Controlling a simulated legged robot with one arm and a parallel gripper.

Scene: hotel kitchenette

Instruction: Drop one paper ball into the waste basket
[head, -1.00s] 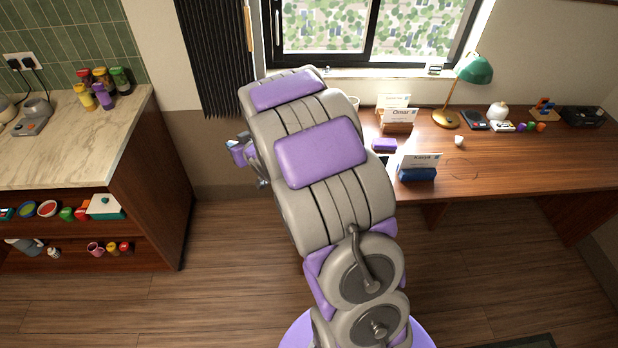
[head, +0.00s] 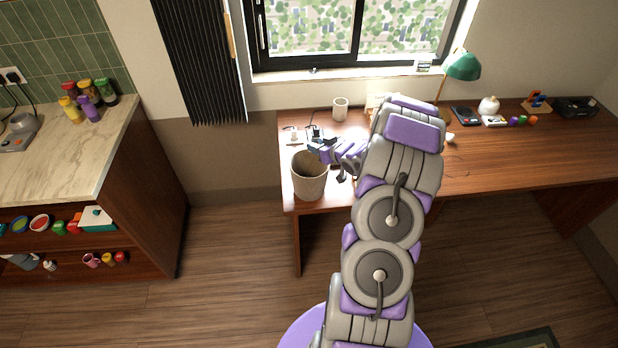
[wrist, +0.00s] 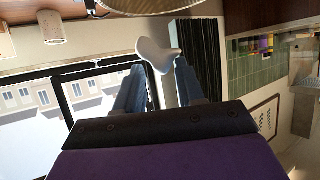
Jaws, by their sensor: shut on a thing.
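My gripper (head: 318,146) is just above the rim of the waste basket, on the basket's upper right side in the head view. The ball is hard to make out in the head view. The waste basket (head: 309,185) is beige and stands upright at the left end of the desk. Its curved edge seems to show at the top of the wrist view (wrist: 145,5). A small white thing (head: 451,138), perhaps another paper ball, lies right of my arm.
A light cup (head: 340,109) stands on the desk (head: 490,165) behind the basket. Small items (head: 293,134) lie near the basket. A green lamp (head: 462,66) stands at the back. My arm covers the middle of the desk. A counter (head: 60,160) is at left.

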